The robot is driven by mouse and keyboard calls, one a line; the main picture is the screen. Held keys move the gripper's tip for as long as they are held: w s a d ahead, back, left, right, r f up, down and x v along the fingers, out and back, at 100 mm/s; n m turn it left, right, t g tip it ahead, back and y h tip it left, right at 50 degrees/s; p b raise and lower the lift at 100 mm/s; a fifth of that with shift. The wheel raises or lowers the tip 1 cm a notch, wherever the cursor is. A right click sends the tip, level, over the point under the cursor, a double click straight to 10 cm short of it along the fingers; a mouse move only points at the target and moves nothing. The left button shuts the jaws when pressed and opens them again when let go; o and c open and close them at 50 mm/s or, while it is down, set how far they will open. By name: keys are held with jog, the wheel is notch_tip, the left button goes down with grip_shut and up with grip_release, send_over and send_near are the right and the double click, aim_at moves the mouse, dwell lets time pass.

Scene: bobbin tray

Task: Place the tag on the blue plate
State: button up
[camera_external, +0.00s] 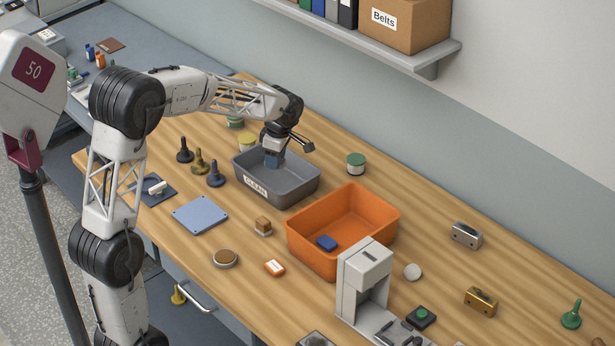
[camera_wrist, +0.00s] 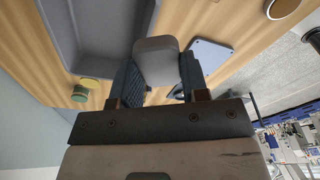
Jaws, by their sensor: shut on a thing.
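The blue plate (camera_external: 201,215) lies flat and bare on the table, left of the grey tray marked CLEAN (camera_external: 301,192). It also shows in the wrist view (camera_wrist: 210,55). In the wrist view my gripper (camera_wrist: 157,82) is shut on a smooth grey piece (camera_wrist: 156,58) with rounded edges; I cannot tell whether this is the tag. A small orange piece with a white label (camera_external: 274,267) lies on the table and looks like a tag.
An orange bin (camera_external: 343,225) holds a blue block (camera_external: 326,243). A wooden cube (camera_external: 263,226) and a round brown-topped disc (camera_external: 225,259) lie near the plate. A grey machine (camera_external: 364,280) stands at the front.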

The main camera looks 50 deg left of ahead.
jog(key=s+a+f+n, duration=0.1)
jog(key=s+a+f, duration=0.1)
jog(key=s, duration=0.9)
jog(key=s+a+f+n, duration=0.1)
jog(key=s+a+f, duration=0.1)
jog(key=s, duration=0.8)
jog(key=s+a+f+n, duration=0.1)
jog(key=s+f, duration=0.1)
jog(key=s, duration=0.9)
jog(key=shift+a+f, duration=0.15)
jog(key=shift+f, duration=2.55)
jog(key=shift+w, duration=0.15)
send_over(198, 214)
jog(key=shift+w+f, duration=0.2)
jog(key=shift+f, duration=0.55)
jog(key=shift+f, duration=0.1)
jog(key=shift+f, duration=1.65)
jog(key=shift+f, duration=0.2)
